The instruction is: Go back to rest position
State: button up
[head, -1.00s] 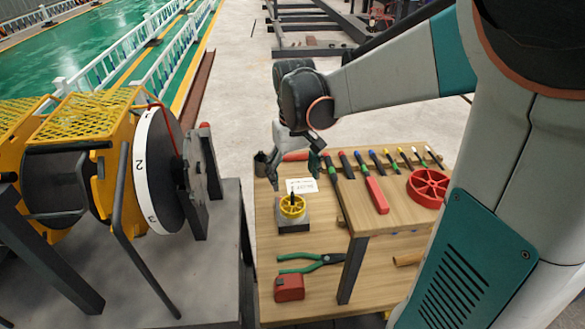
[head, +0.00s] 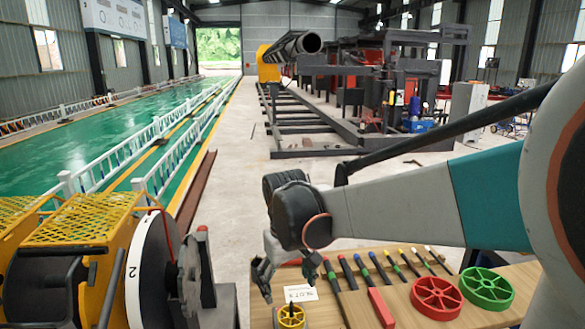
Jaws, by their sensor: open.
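My gripper (head: 288,278) hangs down from my arm over the left part of the wooden workbench (head: 357,309). Its fingers are apart and nothing shows between them. A small yellow wheel (head: 291,317) stands on the bench below it at the picture's bottom edge, and a white label card (head: 301,293) lies close by. My arm reaches in from the right side of the picture. The lower part of the bench is out of the picture.
Several coloured-handled tools lie along the bench's back, with a red block (head: 381,307), a red wheel (head: 436,298) and a green wheel (head: 487,288). A yellow machine with a numbered disc (head: 147,271) stands left.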

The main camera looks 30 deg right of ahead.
jog(key=s+a+r+n+t, duration=0.1)
jog(key=s+a+r+t, duration=0.2)
jog(key=s+a+t, duration=0.3)
jog(key=shift+s+a+r+y+p, duration=0.25)
jog(key=shift+s+a, duration=0.85)
jog(key=shift+s, duration=1.65)
jog(key=shift+f, duration=0.1)
